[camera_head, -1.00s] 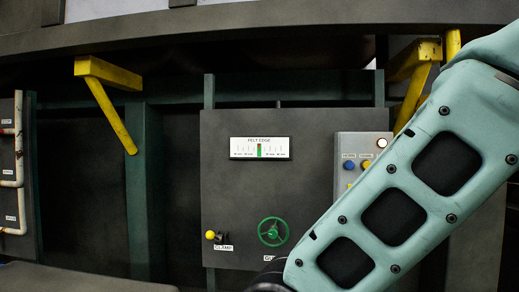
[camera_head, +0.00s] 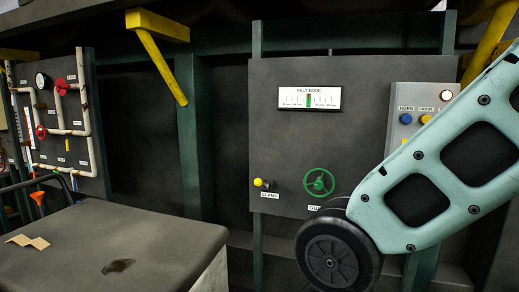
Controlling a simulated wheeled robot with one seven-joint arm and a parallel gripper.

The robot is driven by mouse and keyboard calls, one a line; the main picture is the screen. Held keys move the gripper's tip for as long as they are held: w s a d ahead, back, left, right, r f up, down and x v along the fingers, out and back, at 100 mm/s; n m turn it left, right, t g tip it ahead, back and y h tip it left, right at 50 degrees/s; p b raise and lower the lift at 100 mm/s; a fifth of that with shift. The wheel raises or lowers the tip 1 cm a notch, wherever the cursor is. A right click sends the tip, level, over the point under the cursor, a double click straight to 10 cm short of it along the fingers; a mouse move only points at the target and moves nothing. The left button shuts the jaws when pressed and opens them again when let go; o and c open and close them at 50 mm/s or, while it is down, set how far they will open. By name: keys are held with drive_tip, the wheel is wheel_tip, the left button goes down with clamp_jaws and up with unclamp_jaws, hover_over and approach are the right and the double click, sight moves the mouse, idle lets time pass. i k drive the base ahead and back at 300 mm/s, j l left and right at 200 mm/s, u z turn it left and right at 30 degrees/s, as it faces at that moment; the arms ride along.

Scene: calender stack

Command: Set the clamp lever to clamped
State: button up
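The clamp lever (camera_head: 263,184) has a yellow ball knob on a short dark stem. It sits at the lower left of the grey panel (camera_head: 270,110), just above a white label reading CLAMP (camera_head: 270,195). The knob points left. My arm fills the right side of the view and comes down to a dark round joint below and to the right of the lever. My gripper is not in view.
A green handwheel (camera_head: 319,182) is right of the lever. A FELT EDGE gauge (camera_head: 309,98) is above, and a button box (camera_head: 420,110) is at right. A dark bench top (camera_head: 110,240) takes the lower left. A pipe panel (camera_head: 75,120) stands at far left.

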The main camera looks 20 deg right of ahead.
sight(258, 183)
drive_tip(key=i+l+u, duration=0.15)
drive_tip(key=u, duration=0.2)
drive_tip(key=i+l+u, duration=0.1)
drive_tip(key=u, duration=0.3)
drive_tip(key=i+l+u, duration=0.1)
drive_tip(key=l+u, duration=0.25)
